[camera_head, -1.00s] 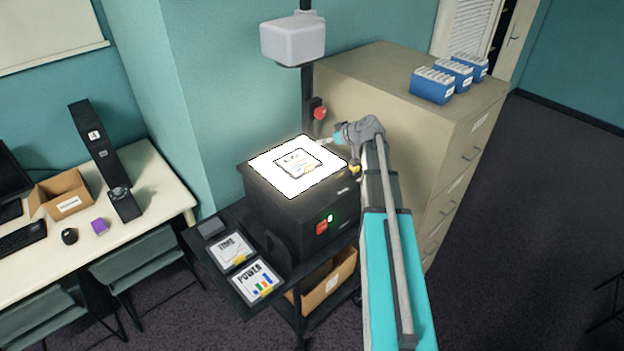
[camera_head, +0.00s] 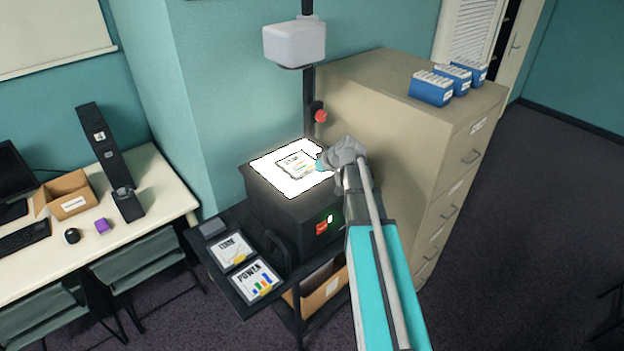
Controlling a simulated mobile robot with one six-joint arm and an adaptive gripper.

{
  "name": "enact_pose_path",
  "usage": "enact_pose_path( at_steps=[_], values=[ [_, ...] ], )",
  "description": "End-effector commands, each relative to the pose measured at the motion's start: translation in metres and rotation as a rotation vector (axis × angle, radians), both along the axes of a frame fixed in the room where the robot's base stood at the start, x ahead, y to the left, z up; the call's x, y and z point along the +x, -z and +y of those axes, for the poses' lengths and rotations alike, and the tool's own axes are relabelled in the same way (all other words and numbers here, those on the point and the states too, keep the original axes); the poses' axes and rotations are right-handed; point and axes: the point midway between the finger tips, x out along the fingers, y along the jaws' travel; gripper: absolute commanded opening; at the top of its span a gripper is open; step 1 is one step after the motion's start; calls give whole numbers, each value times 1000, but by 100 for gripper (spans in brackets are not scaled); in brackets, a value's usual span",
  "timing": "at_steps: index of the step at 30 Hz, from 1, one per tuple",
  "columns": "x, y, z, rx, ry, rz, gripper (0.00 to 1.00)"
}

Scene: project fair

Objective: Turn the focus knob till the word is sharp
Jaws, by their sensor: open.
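The overhead projector (camera_head: 290,216) is a black box with a brightly lit white top (camera_head: 268,174). A framed slide (camera_head: 292,164) with small print lies on that top. A black post rises behind it to a white projector head (camera_head: 294,45). A red knob (camera_head: 320,116) sits on the post, below the head. My gripper (camera_head: 319,162) is over the right part of the lit top, by the slide's right edge, below and apart from the knob. Its fingers are small and partly hidden, and I see nothing held. No projected word shows in view.
A tan filing cabinet (camera_head: 400,90) stands close right, with blue card boxes (camera_head: 430,88) on top. A side shelf (camera_head: 212,262) holds more slides, one marked POWER (camera_head: 257,280). A desk (camera_head: 150,190) is at left. A pale board (camera_head: 50,30) hangs on the wall.

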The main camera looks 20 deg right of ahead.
Motion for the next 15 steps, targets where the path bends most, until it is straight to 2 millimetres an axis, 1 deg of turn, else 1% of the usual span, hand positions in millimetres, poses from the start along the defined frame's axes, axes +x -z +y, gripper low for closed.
enact_pose_path(
  at_steps=[6,15],
  values=[
    [-6,4,7,-4,1,24,100],
    [-6,5,7,-4,2,29,100]
  ],
)
